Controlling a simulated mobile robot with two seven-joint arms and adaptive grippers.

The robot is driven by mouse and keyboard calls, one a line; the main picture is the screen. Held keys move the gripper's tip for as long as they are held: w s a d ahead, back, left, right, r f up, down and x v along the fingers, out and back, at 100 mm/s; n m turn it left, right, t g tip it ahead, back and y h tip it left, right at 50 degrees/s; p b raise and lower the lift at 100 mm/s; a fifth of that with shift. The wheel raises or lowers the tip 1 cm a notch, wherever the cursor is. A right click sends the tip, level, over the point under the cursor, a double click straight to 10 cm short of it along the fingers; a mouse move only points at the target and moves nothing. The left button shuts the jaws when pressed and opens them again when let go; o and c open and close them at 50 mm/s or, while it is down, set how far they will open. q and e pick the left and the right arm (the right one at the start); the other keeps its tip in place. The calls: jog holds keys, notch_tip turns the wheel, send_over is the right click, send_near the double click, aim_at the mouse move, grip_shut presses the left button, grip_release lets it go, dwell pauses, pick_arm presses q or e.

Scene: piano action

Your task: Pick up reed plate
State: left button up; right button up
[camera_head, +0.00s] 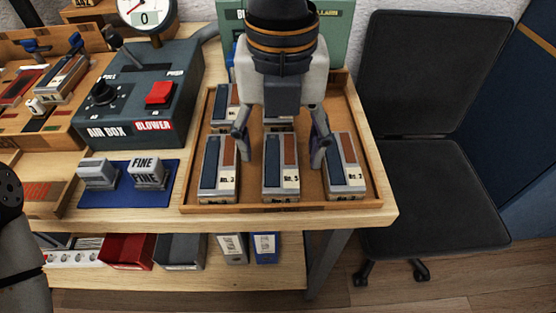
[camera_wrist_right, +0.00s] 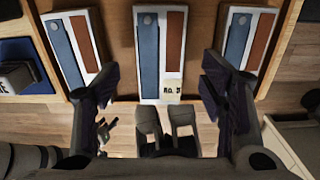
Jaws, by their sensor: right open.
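Several reed plates, grey blocks with a blue strip and a brown strip, lie in a wooden tray (camera_head: 232,206). The front row holds a left plate (camera_head: 221,165), a middle plate (camera_head: 282,168) and a right plate (camera_head: 345,162), each with a small number label. My right gripper (camera_head: 279,150) is open above the tray, its fingers spread on either side of the middle plate. In the right wrist view, the middle plate (camera_wrist_right: 160,45) lies centred between the open fingers, with nothing held. The back-row plates are partly hidden by my right gripper.
A dark air box (camera_head: 140,95) with a red switch stands left of the tray. Two grey FINE blocks (camera_head: 146,172) sit on a blue mat. A black chair (camera_head: 425,190) stands right of the table. A lower shelf (camera_head: 200,278) holds boxes.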

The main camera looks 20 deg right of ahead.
notch_tip(320, 180, down, 2)
jog(key=shift+f, duration=0.1)
jog(key=shift+w, duration=0.1)
jog(key=c, duration=1.3)
